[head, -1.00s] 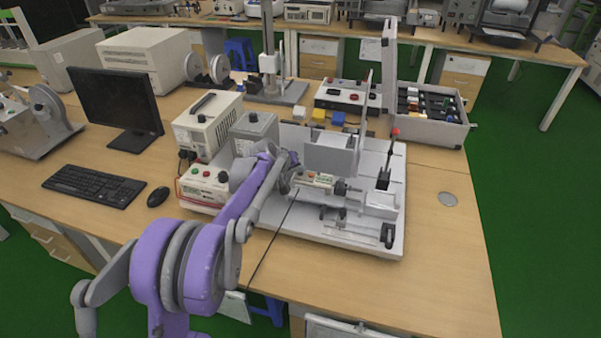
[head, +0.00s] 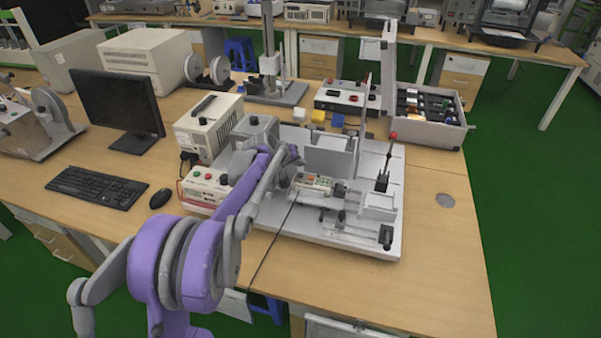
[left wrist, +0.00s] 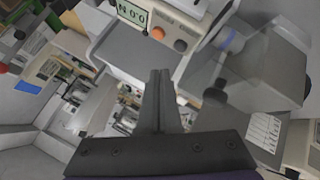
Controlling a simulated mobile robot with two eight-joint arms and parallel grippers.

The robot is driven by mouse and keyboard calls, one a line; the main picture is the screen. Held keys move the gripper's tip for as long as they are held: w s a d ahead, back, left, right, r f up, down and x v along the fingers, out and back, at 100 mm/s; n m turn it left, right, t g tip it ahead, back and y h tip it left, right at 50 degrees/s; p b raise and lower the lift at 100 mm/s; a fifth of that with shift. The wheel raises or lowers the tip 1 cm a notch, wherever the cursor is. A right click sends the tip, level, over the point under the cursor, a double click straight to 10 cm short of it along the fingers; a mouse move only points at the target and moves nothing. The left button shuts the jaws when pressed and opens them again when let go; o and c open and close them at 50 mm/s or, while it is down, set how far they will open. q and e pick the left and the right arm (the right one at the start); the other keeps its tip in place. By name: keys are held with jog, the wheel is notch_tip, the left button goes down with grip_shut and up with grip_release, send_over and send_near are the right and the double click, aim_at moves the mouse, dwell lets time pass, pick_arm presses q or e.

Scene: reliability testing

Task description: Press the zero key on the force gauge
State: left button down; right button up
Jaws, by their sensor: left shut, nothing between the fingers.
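The force gauge (head: 318,182) lies on the grey test stand (head: 365,242) in the head view. Its display (left wrist: 131,13), reading about 0.0 N, shows upside down at the top of the left wrist view. An orange key (left wrist: 157,33) and a dark grey key (left wrist: 180,45) are beside the display; I cannot read their labels surely. My left gripper (head: 291,155) is beyond and slightly left of the gauge in the head view. Its fingers (left wrist: 160,73) are shut and empty, apart from the keys in the wrist picture. My right gripper is not in view.
An upright grey plate (head: 328,157) stands close behind the gauge. A red-knobbed lever (head: 388,160) rises at right. A control box (head: 205,185) and a power supply (head: 208,125) stand left. The table's front right is clear.

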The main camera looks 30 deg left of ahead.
pick_arm(q)
notch_tip(320, 180, up, 3)
jog(key=shift+f+p, duration=0.15)
jog(key=shift+p, duration=0.45)
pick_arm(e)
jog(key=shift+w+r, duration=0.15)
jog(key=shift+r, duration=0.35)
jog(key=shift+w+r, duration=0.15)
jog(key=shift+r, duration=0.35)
pick_arm(q)
jog(key=s+d+r+m+g, duration=0.1)
jog(key=s+d+r+m, duration=0.15)
jog(key=s+d, duration=0.8)
jog(key=s+d+f+m+g, duration=0.1)
jog(key=s+d+f, duration=0.1)
jog(key=s, duration=0.7)
jog(key=s+d+f+m+g, duration=0.1)
jog(key=s+d+f+m, duration=0.1)
jog(key=s, duration=0.6)
jog(key=s+d+f+m, duration=0.2)
jog(key=s+d+f, duration=0.2)
jog(key=s, duration=0.5)
jog(key=shift+s+d+f+g+y, duration=0.2)
jog(key=shift+s+d+g+y, duration=0.2)
jog(key=shift+d, duration=0.7)
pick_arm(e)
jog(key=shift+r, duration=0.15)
pick_arm(q)
jog(key=shift+m, duration=0.25)
